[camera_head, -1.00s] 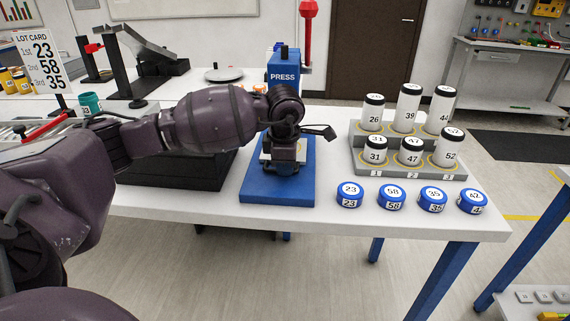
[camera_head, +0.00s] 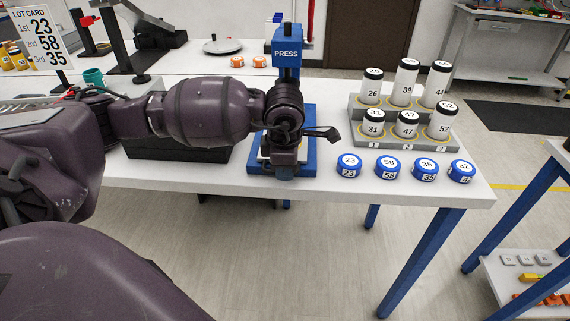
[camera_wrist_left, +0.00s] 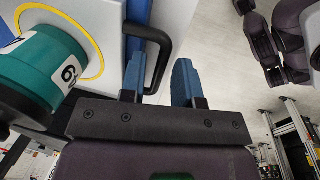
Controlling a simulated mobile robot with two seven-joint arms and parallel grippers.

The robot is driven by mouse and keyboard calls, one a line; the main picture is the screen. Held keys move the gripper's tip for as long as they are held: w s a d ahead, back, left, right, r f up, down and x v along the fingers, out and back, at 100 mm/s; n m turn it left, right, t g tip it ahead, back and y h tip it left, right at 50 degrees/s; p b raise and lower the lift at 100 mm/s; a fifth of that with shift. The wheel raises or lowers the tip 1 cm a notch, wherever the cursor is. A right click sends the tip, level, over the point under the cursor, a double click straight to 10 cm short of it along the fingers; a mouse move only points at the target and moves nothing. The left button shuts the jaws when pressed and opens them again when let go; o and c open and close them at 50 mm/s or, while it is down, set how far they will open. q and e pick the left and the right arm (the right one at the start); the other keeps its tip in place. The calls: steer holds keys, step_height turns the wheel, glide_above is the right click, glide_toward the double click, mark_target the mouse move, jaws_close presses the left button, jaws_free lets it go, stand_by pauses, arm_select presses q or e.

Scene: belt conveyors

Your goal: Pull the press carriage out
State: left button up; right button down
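The blue press (camera_head: 287,50), marked PRESS, stands on the table, and its blue base (camera_head: 310,130) extends toward me. My left gripper (camera_head: 285,160) is over the front of the base and hides most of the carriage. In the left wrist view my left gripper (camera_wrist_left: 160,80) has its two blue fingers apart. A black loop handle (camera_wrist_left: 162,48) reaches between them, one finger on each side; I see no clear clamping. A teal container (camera_wrist_left: 38,68) with a white number label sits in a yellow ring on a pale surface beside the handle. My right gripper is not in view.
Blue numbered caps (camera_head: 387,168) lie right of the base. Behind them, white numbered cylinders (camera_head: 407,78) stand on a grey stepped rack (camera_head: 395,143). A dark box (camera_head: 180,152) stands left of the base. Open floor lies before the table's front edge.

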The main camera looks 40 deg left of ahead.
arm_select(q)
steer(key=shift+o, duration=0.4)
steer(key=shift+r, duration=0.35)
step_height(320, 180, up, 10)
steer(key=s+d+p, duration=0.1)
steer(key=shift+s, duration=0.25)
